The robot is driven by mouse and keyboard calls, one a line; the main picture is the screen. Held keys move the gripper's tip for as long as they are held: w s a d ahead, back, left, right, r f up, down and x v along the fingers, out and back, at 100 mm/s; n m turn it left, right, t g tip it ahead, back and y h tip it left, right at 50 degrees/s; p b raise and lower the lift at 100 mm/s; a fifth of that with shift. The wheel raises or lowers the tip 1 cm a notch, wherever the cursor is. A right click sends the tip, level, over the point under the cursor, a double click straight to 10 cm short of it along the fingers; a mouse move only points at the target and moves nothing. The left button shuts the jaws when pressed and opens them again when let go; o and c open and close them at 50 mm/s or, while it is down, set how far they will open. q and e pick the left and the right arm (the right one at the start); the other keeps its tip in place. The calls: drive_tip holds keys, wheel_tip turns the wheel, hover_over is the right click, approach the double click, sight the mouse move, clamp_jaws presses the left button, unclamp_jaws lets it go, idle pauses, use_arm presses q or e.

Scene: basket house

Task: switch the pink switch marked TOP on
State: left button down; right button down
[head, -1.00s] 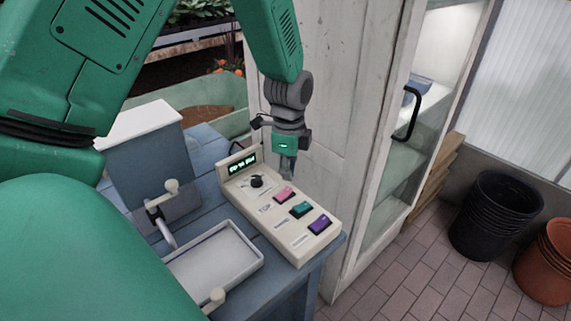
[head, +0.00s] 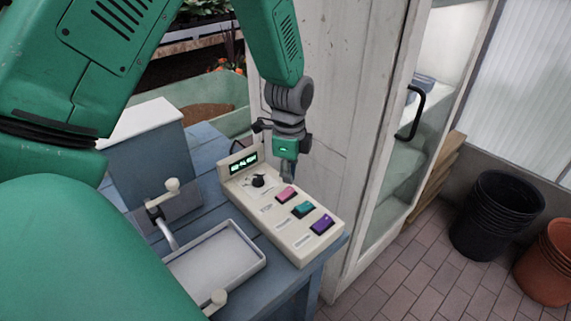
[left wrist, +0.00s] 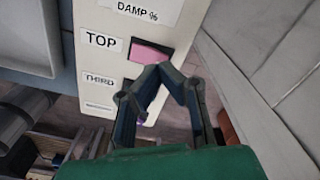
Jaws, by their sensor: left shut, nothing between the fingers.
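The pink switch (head: 287,194) is the topmost of three coloured rocker switches on a cream control box (head: 300,251). In the left wrist view the pink switch (left wrist: 150,53) sits beside the label TOP (left wrist: 101,42). My left gripper (head: 287,178) is shut and empty, its fingertips pointing down just above the pink switch. In the left wrist view its closed fingertips (left wrist: 160,70) overlap the lower edge of the pink switch; I cannot tell whether they touch it. A teal switch (head: 303,209) and a purple switch (head: 322,224) lie below it. My right gripper is not in view.
The box stands on a blue table (head: 205,140) with a lit display (head: 243,162) and black knob (head: 258,181). A white tray (head: 257,262) lies left of it, near a crank handle (head: 172,185). A white door (head: 325,100) stands close behind the gripper.

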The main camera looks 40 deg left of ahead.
use_arm(q)
drive_tip(key=shift+d+r, duration=0.1)
drive_tip(key=shift+d, duration=0.25)
idle(0.3)
drive_tip(key=shift+a+f, duration=0.35)
drive_tip(key=shift+f, duration=0.1)
drive_tip(key=shift+d+f, duration=0.2)
drive_tip(key=shift+d, duration=0.05)
drive_tip(key=shift+a+f+b, duration=0.15)
drive_tip(key=shift+f+b, duration=0.2)
drive_tip(key=shift+b, duration=0.05)
